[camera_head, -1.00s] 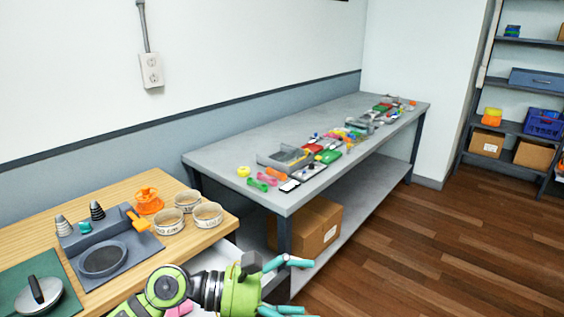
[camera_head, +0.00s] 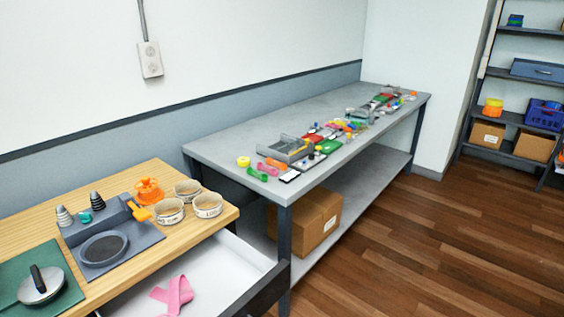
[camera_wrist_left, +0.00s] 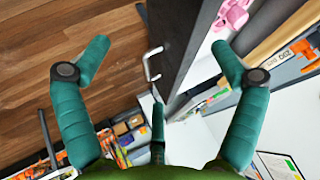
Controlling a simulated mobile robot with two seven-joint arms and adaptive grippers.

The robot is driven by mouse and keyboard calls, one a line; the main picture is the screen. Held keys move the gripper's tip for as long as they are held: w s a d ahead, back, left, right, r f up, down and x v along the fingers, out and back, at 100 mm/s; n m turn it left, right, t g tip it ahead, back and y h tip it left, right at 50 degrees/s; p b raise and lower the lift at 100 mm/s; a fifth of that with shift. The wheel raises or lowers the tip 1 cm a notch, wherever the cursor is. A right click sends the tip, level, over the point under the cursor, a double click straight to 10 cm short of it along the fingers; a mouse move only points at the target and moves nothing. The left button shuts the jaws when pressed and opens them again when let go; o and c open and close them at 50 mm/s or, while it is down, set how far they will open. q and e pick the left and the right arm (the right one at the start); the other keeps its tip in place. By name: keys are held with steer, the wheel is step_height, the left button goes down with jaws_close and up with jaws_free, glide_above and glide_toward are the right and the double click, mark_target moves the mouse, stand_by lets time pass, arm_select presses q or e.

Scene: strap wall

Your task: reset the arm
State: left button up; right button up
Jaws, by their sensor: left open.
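My left gripper (camera_wrist_left: 158,75) shows in the left wrist view with its two teal fingers spread wide and nothing between them. Behind it are the dark front of a drawer (camera_wrist_left: 185,45) and a silver handle (camera_wrist_left: 151,65). My left arm does not show in the head view. My right gripper is in neither view.
The wooden bench's white drawer (camera_head: 215,268) stands open with a pink strap (camera_head: 174,296) inside. The bench top holds a grey tray (camera_head: 106,246), several round tins (camera_head: 208,204) and a green mat (camera_head: 58,262). A long grey table (camera_head: 232,147) carries small items. Wood floor (camera_head: 440,260) is clear at right.

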arm_select(q)
steer(key=s+f+n+g, duration=0.1)
steer(key=s+f+g, duration=0.25)
steer(key=s, duration=0.55)
steer(key=s+f+g, duration=0.1)
steer(key=s+f, duration=0.1)
steer(key=f, duration=1.1)
steer(key=s+f+g, duration=0.1)
steer(key=s+f, duration=0.1)
steer(key=f, duration=1.1)
steer(key=s+a+f, duration=0.2)
steer(key=s+f, duration=0.9)
steer(key=s, duration=0.2)
steer(key=shift+s+g+h, duration=0.3)
steer(key=shift+s+g, duration=0.1)
steer(key=shift+g, duration=0.05)
steer(key=shift+f, duration=0.1)
